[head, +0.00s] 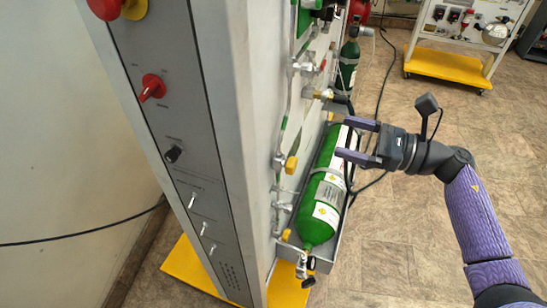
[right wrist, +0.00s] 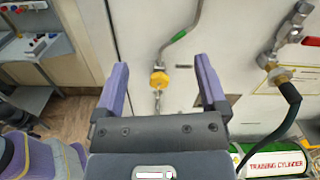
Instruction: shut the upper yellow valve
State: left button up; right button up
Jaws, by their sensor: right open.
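The upper yellow valve (head: 291,165) is on the side panel of the trainer, on a thin vertical pipe. A lower yellow valve (head: 286,235) is below it near the base. My right gripper (head: 343,138) is open and empty, out to the right of the panel, its fingers pointing toward it. In the right wrist view, a yellow valve (right wrist: 159,79) shows between the two open fingers (right wrist: 162,65), with a gap on each side and farther off on the panel. I cannot tell for sure which yellow valve this is. My left gripper is out of view.
A green training cylinder (head: 323,190) lies in a tray beside the panel, below my right gripper. A black hose and brass fitting (head: 320,94) stick out above the upper valve. A wheeled yellow-based stand (head: 447,66) is at the back.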

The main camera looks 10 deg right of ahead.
aim_at(296, 165)
notch_tip(296, 165, down, 11)
jog(key=b, duration=1)
jog(key=p+x, duration=0.1)
jog(key=x, duration=0.8)
jog(key=shift+w+a+f, duration=0.15)
jog(key=shift+w+a, duration=0.15)
grip_shut()
jog(key=shift+m, duration=0.3)
